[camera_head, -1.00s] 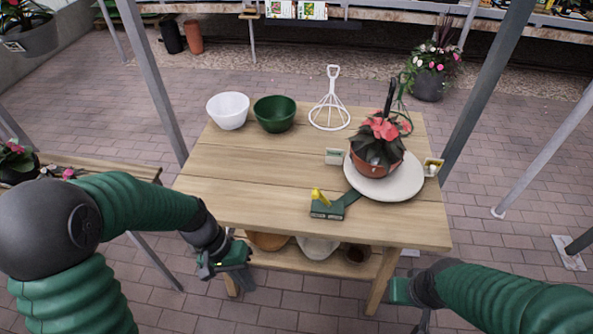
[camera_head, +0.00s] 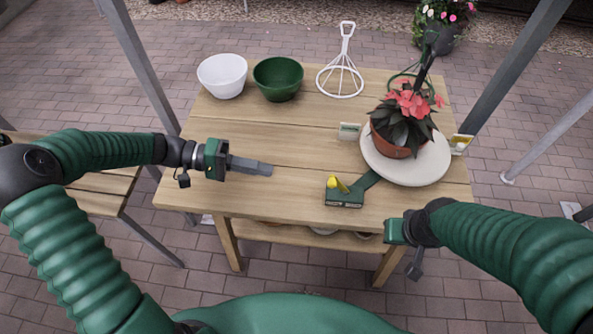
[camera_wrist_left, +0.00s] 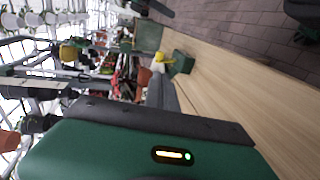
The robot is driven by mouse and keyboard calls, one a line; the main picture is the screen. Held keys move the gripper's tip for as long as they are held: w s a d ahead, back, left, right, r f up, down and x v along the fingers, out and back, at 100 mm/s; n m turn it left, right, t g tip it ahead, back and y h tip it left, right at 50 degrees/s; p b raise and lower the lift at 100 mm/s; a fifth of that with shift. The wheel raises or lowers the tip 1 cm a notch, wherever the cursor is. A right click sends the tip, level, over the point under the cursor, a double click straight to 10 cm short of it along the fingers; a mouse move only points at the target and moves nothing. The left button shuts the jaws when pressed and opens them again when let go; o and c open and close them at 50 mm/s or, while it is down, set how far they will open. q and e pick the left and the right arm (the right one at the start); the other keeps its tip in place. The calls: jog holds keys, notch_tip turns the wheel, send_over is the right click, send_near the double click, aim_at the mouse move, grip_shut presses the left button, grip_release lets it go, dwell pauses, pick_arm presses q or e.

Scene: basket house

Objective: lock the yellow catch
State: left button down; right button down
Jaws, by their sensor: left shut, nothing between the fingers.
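The yellow catch (camera_head: 341,184) stands on a green block (camera_head: 345,199) near the front edge of the wooden table (camera_head: 290,205), joined by a green arm to the round white plate (camera_head: 421,174). A potted plant with red flowers (camera_head: 406,122) stands on the plate. In the left wrist view the yellow catch (camera_wrist_left: 163,57) shows beyond my fingers. My left gripper (camera_head: 266,169) is shut and empty over the table, left of the catch and apart from it. My right gripper (camera_head: 414,270) hangs in front of the table; its fingers are too small to judge.
A white bowl (camera_head: 222,76), a green bowl (camera_head: 278,79) and a white wire hanging basket frame (camera_head: 341,75) stand along the back of the table. Small label cards (camera_head: 349,131) stand beside the plate. The table between my left gripper and the catch is clear.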

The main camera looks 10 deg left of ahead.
pick_arm(q)
jog(key=x, duration=1.3)
jog(key=shift+b, duration=0.3)
jog(key=shift+s+d, duration=0.1)
